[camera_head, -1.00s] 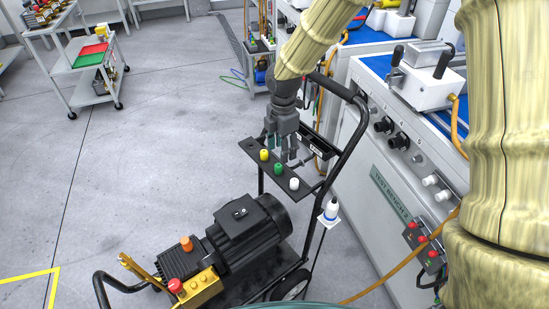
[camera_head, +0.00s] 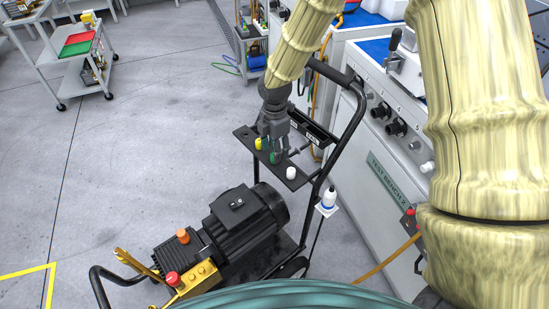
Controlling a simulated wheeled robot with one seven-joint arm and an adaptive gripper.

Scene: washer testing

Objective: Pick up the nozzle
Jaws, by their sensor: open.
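Three small nozzles stand on a black holder plate (camera_head: 243,131) on the pressure washer's cart: a yellow one (camera_head: 258,144), a green one (camera_head: 275,158) and a white one (camera_head: 291,173). My gripper (camera_head: 272,151) points down at the plate, open, with its fingers at the green nozzle and close beside the yellow one. The fingers partly hide both of these nozzles. I cannot tell whether the fingers touch the green nozzle. The white nozzle stands clear of the gripper.
The washer's black motor (camera_head: 248,220) sits below the plate. The cart's black handle (camera_head: 355,115) rises to the right of my gripper, near the test bench (camera_head: 385,182).

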